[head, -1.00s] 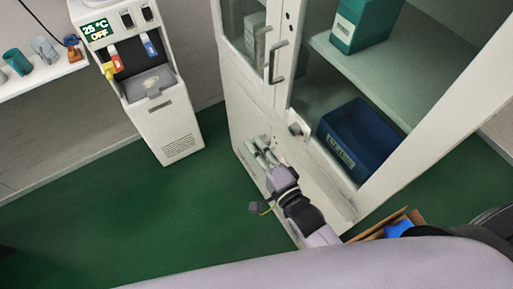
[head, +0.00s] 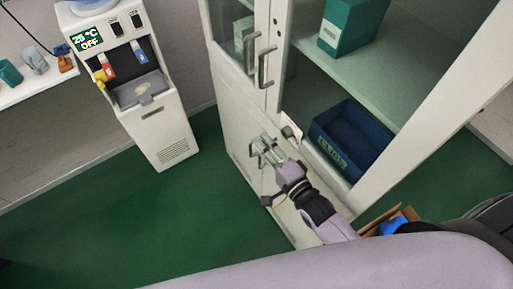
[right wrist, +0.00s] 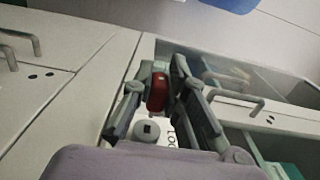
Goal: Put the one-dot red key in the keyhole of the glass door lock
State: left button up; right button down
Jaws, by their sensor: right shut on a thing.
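The red key (right wrist: 157,92) is between the fingers of my right gripper (right wrist: 160,84), which is shut on it. Its dots cannot be made out. In the right wrist view a round grey lock (right wrist: 148,130) with a dark square keyhole shows below the key, apart from it in the picture. Part of a "LOCK" label (right wrist: 172,137) shows beside it. In the head view my right gripper (head: 266,149) is in front of the cabinet's lower front, left of and below the lock (head: 290,131). The key cannot be made out there. My left gripper is not in view.
The white cabinet has metal handles (head: 265,68) above the lock. A dark blue bin (head: 350,138) and a green box (head: 350,25) are inside it. A water dispenser (head: 160,125) stands left. An open cardboard box (head: 388,218) is at lower right. Green floor is clear at left.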

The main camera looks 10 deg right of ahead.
aim_at(276, 139)
jog(key=shift+w+d, duration=0.2)
jog(key=shift+d, duration=0.4)
jog(key=shift+p, duration=0.6)
dwell(1.2)
jog(key=shift+w+d, duration=0.25)
jog(key=shift+d, duration=0.4)
jog(key=shift+w+d, duration=0.25)
jog(key=shift+d, duration=0.4)
jog(key=c, duration=1.5)
grip_release()
jog(key=shift+d, duration=0.1)
jog(key=shift+c, duration=0.2)
jog(key=shift+s, duration=0.1)
jog(key=v, duration=1.1)
jog(key=shift+s+d+r, duration=0.1)
jog(key=shift+s, duration=0.3)
